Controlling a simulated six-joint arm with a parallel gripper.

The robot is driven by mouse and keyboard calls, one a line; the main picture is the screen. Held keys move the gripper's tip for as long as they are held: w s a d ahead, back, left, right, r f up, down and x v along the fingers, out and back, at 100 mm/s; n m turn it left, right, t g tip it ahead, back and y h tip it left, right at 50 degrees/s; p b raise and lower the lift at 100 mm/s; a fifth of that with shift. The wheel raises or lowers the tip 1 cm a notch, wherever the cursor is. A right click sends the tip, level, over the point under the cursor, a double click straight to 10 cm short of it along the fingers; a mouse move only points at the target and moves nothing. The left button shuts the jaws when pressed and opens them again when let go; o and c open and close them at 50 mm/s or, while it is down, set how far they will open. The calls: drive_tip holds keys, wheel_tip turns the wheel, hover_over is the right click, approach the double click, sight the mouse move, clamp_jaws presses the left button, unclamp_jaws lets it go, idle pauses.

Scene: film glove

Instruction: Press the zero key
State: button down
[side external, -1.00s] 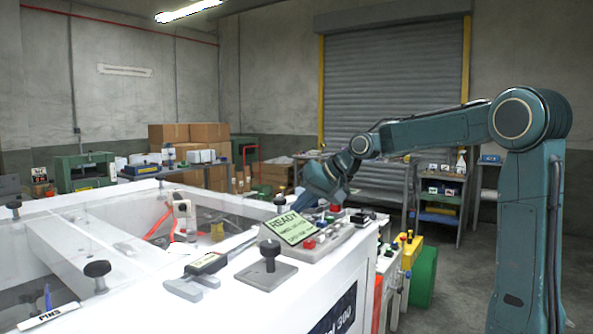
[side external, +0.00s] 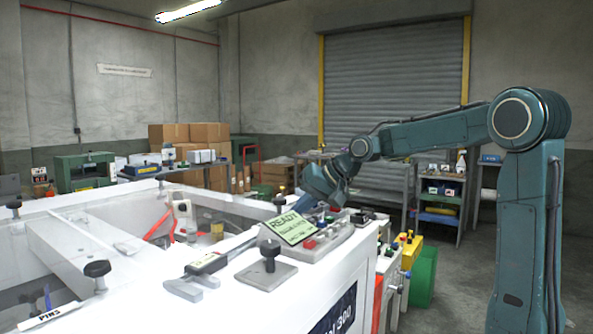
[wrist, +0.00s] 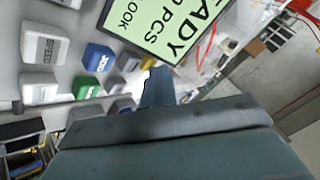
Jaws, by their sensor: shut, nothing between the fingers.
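The control panel (side external: 335,240) sits on the white machine's near right corner, with a green display (side external: 290,228) reading READY. In the wrist view the display (wrist: 160,28) is at the top. I cannot pick out which key is zero. My gripper (wrist: 157,85) is shut and empty, its tip just below the display in the wrist view. In the side view my gripper (side external: 306,207) is behind the display; contact with a key cannot be told.
A black knob on a grey plate (side external: 267,274) and a grey tool (side external: 205,264) lie on the machine top left of the panel. A black knob (side external: 97,269) stands on the frame. Yellow and green items (side external: 424,278) stand right of the machine.

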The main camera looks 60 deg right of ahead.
drive_tip(key=shift+r, duration=0.85)
drive_tip(key=shift+r, duration=2.5)
